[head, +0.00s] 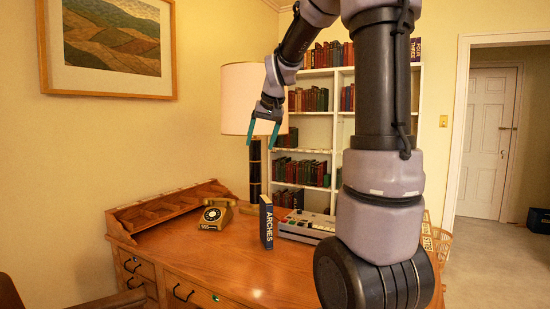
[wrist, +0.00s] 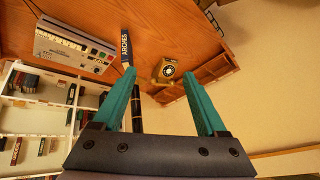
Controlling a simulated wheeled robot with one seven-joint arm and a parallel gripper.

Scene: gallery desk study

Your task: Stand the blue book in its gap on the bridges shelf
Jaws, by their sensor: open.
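The blue book (head: 267,224), with ARCHES on its spine, stands upright on the wooden desk (head: 215,262). It also shows in the wrist view (wrist: 126,47), beyond the left fingertip. My gripper (head: 263,134) is open and empty, in the air above the desk and higher than the book, in front of the lamp. Its teal fingers (wrist: 162,82) are wide apart in the wrist view. A white bookcase (head: 308,140) with several rows of books stands behind the desk, partly hidden by my arm. I cannot tell which shelf is the bridges shelf or where its gap is.
A tan telephone (head: 215,215) sits left of the book. A pale keyed machine (head: 307,226) lies to its right. A lamp (head: 245,98) stands behind on a dark column. A wooden organizer (head: 165,211) lines the desk's left edge. The desk front is mostly clear.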

